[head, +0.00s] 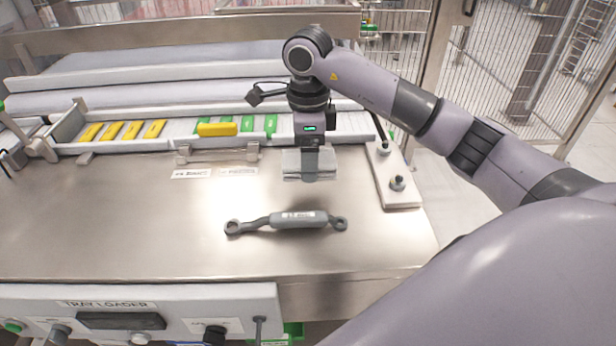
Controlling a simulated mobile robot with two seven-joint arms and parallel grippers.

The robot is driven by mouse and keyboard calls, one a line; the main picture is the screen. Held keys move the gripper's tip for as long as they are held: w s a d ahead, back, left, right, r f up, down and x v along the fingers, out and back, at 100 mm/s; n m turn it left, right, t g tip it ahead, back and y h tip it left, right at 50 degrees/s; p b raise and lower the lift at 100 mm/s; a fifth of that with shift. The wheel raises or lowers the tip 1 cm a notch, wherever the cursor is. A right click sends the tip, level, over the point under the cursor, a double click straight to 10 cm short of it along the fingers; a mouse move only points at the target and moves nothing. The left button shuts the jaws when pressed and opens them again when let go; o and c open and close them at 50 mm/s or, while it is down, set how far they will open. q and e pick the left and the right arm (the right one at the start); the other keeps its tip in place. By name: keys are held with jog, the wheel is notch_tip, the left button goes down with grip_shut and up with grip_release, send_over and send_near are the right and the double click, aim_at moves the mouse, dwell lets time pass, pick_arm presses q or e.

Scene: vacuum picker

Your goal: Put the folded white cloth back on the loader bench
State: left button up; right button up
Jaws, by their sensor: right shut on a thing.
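My right gripper (311,163) points down over the back right part of the steel loader bench (120,225). It is shut on the folded white cloth (293,163), which shows as a small pale flat bundle on both sides of the fingers. I cannot tell from this view whether the cloth touches the bench top or hangs just above it. My left gripper is not in view.
A grey wrench-like tool (298,219) lies on the bench in front of the cloth. Yellow and green pieces (218,129) sit in the track behind. The bench's left half is clear.

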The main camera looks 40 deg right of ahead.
aim_at(308, 190)
notch_tip(308, 190, down, 5)
jog(key=shift+f, duration=0.15)
dwell(0.3)
jog(key=shift+f, duration=0.2)
jog(key=o, duration=1)
jog(key=shift+r, duration=0.1)
jog(key=shift+r, duration=0.15)
notch_tip(308, 190, up, 12)
